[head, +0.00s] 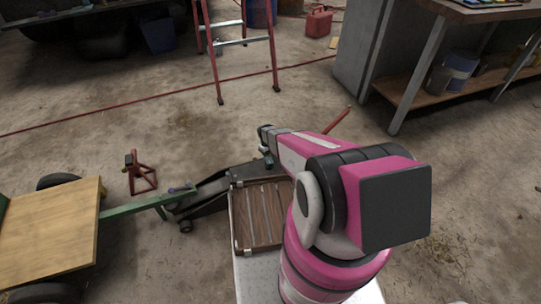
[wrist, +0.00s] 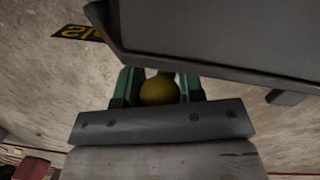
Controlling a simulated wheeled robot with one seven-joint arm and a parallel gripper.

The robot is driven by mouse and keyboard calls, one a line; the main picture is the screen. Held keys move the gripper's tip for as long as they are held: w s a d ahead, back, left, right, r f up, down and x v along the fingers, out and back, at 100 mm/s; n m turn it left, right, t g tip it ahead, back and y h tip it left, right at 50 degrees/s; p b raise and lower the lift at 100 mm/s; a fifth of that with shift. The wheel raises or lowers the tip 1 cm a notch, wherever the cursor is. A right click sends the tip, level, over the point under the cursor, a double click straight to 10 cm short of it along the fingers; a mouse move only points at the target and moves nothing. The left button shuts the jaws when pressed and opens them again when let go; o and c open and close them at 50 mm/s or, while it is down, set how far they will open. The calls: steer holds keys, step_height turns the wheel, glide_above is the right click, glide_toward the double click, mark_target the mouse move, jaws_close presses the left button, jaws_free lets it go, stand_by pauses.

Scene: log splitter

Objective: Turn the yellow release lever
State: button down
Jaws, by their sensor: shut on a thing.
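The yellow release lever's rounded end (wrist: 159,91) shows in the wrist view between the two dark green fingers of my gripper (wrist: 158,84). A finger lies close on each side of it, and my gripper is shut on it. The rest of the lever is hidden behind the gripper and the dark part above. The lever itself cannot be made out there.
A dark panel (wrist: 225,35) fills the upper right of the wrist view, close to the fingers. In the head view a red jack stand (head: 140,173) and a wood-topped cart (head: 50,230) stand left. A red ladder (head: 272,60) stands behind, a workbench (head: 450,92) right.

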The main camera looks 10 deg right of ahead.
stand_by(0.4)
steer(key=c, duration=0.8)
jaws_free()
steer(key=shift+o, duration=0.2)
steer(key=shift+a+r, duration=0.1)
steer(key=r, duration=0.3)
steer(key=a+r, duration=0.1)
steer(key=r, duration=0.6)
steer(key=shift+w+a+r, duration=0.2)
steer(key=shift+w+r, duration=0.05)
steer(key=shift+w, duration=0.1)
